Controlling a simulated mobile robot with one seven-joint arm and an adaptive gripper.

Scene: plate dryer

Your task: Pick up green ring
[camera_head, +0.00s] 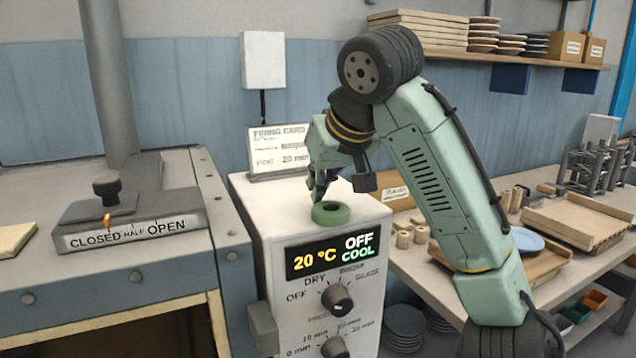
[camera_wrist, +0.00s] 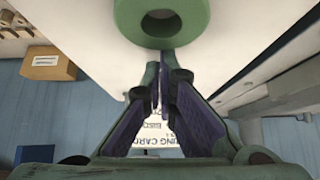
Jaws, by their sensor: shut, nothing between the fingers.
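The green ring (camera_head: 330,213) lies flat on top of the white dryer control box, near its front edge. In the wrist view the green ring (camera_wrist: 161,20) is at the top centre, cut off by the frame edge, just beyond the fingertips. My gripper (camera_head: 318,192) is just above and behind the ring in the head view. In the wrist view my gripper (camera_wrist: 164,80) has its fingers close together with nothing held between them. The ring is outside the fingers; whether a fingertip touches it I cannot tell.
The control box (camera_head: 270,215) has a display reading 20 °C, OFF, COOL, and knobs below. A firing card (camera_head: 279,150) stands behind the ring. A damper lever (camera_head: 107,190) is at left. A wooden tray (camera_head: 575,225) and small pots stand on the right bench.

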